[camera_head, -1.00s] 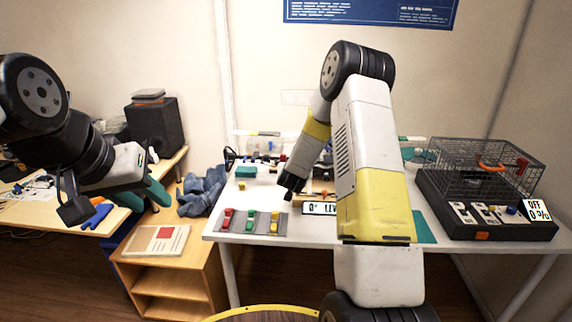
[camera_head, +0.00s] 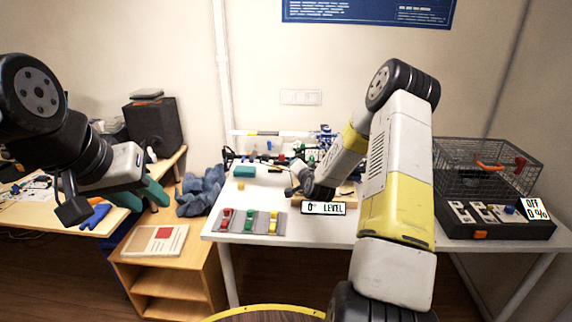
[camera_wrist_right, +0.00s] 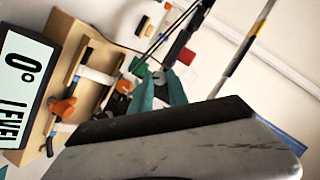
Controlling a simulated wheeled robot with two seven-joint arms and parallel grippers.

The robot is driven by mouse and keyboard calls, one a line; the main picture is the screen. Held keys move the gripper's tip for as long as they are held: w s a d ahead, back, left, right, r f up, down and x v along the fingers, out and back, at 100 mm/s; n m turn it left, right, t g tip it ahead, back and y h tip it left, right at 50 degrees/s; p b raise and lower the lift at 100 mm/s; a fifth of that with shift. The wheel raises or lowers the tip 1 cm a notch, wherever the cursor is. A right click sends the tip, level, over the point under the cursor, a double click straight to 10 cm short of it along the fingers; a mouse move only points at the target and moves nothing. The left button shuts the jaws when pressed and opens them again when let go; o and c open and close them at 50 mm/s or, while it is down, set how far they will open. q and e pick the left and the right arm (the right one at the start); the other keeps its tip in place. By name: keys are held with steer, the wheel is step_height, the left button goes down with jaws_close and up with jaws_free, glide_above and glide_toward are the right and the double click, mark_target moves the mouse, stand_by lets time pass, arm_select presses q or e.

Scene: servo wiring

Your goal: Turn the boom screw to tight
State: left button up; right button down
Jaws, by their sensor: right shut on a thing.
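My right gripper (camera_wrist_right: 160,82) has two teal fingers in the right wrist view. They are closed around a small grey part at the foot of a dark bar; it appears to be the boom screw (camera_wrist_right: 158,76). The fingers hide much of it, so its tightness cannot be told. In the head view the right hand reaches the bench's middle, and its fingertips are too small to make out. A display (camera_head: 323,208) reads "0° LEVEL" and shows large in the wrist view (camera_wrist_right: 22,88). My left gripper (camera_head: 143,197) hangs at the left, its teal fingers apart and empty.
A wooden stand (camera_wrist_right: 75,75) with orange-tipped parts is beside the display. A grey mat (camera_head: 259,223) with red, green and yellow pieces lies at the front left. A wire cage (camera_head: 487,165) on a black base stands at the right. A teal block (camera_head: 245,171) lies at the back left.

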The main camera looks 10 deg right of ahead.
steer(key=m, duration=0.1)
steer(key=m+t+y, duration=0.1)
steer(key=m, duration=0.1)
steer(key=m+t, duration=0.1)
steer(key=m, duration=0.1)
steer(key=shift+d+f+y, duration=0.15)
steer(key=shift+f+y, duration=0.15)
stand_by(0.4)
steer(key=c, duration=1.3)
jaws_free()
steer(key=shift+s, duration=0.15)
steer(key=s, duration=0.5)
steer(key=s+d, duration=0.1)
steer(key=s, duration=0.1)
steer(key=shift+s+r, duration=0.25)
steer(key=shift+s, duration=0.05)
steer(key=shift+a, duration=0.1)
